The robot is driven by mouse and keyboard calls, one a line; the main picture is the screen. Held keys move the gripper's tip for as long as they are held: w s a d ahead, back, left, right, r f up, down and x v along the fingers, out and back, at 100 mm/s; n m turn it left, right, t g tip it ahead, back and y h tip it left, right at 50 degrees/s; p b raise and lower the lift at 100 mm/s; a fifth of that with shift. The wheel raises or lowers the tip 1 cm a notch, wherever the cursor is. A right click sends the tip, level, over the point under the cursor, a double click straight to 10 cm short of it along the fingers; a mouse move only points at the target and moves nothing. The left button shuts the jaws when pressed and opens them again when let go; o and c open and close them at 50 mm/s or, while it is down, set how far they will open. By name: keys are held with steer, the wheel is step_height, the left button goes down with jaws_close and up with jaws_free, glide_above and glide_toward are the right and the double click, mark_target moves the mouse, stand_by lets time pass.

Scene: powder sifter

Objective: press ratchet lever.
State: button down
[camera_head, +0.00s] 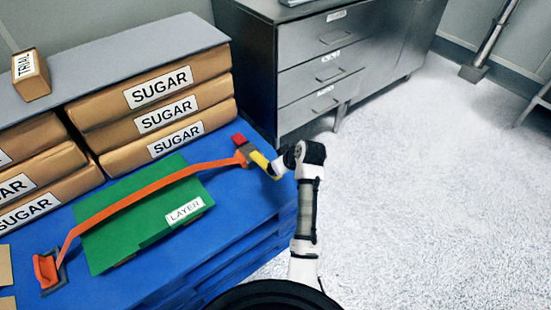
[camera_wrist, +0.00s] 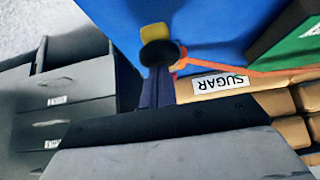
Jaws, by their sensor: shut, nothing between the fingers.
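The ratchet (camera_head: 246,151) sits at the right end of an orange strap (camera_head: 150,190), near the blue pallet's right edge. It has a grey body, a red part (camera_head: 238,139) and a yellow lever (camera_head: 259,159) that points right and toward me. My gripper (camera_head: 275,171) is shut and empty, with its tip right beside the lever's outer end. In the wrist view, the dark tip of my gripper (camera_wrist: 158,54) overlaps the yellow lever (camera_wrist: 155,32). I cannot tell whether they touch. The tip hides part of the lever and ratchet there.
The strap crosses a green sheet (camera_head: 110,230) labelled LAYER to an orange hook (camera_head: 46,270) on the blue pallet (camera_head: 235,205). Stacked SUGAR bags (camera_head: 195,95) stand behind. A grey drawer cabinet (camera_head: 310,45) is close behind the ratchet. The floor on the right is clear.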

steer(key=shift+s+d+f+t+y+b, duration=0.15)
steer(key=shift+s+f+t+y+b, duration=0.2)
steer(key=shift+f, duration=0.2)
steer(key=shift+s+d+f+t+y+b, duration=0.15)
steer(key=shift+f+t+b, duration=0.1)
steer(key=shift+f+b, duration=0.25)
steer(key=shift+f, duration=0.2)
